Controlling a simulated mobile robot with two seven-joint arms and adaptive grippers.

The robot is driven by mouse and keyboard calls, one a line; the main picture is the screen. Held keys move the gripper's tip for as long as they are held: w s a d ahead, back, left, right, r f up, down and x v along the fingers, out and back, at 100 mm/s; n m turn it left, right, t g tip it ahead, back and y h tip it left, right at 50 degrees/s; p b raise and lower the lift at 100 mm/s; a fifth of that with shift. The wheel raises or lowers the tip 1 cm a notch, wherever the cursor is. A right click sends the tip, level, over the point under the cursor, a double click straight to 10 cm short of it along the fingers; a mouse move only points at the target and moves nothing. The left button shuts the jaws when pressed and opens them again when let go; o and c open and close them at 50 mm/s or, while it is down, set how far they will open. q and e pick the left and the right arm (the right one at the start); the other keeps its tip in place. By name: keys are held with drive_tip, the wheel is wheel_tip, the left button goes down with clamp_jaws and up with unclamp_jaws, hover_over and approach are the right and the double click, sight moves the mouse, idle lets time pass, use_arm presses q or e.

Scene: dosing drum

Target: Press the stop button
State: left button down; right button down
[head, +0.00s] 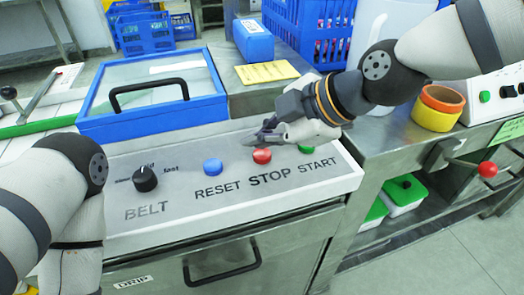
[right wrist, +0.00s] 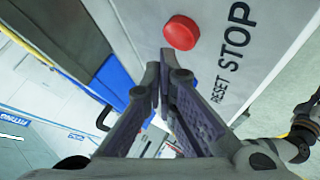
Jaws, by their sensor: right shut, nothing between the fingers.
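The red stop button (head: 262,156) sits on the grey sloped panel (head: 225,215) above the word STOP, between the blue reset button (head: 212,167) and the green start button (head: 306,149). My right gripper (head: 262,138) is shut and empty, just behind and above the red button in the head view. In the right wrist view the red button (right wrist: 181,32) lies just beyond the closed fingertips (right wrist: 160,62), a little up and to the right. I cannot tell whether they touch. My left arm shows at the left; its gripper is not in view.
A black belt knob (head: 145,179) stands on the panel's left. A blue-framed lid with a black handle (head: 150,92) is behind the panel. Orange and yellow rings (head: 437,108) stand at right.

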sight(261, 156)
drive_tip(key=shift+f, duration=0.1)
drive_tip(key=shift+f, duration=0.35)
drive_tip(key=shift+f, duration=0.5)
idle(0.6)
drive_tip(key=shift+r, duration=0.15)
use_arm(q)
drive_tip(key=shift+w+r+p, duration=0.4)
drive_tip(key=shift+w+r, duration=0.05)
use_arm(e)
drive_tip(key=shift+r, duration=0.8)
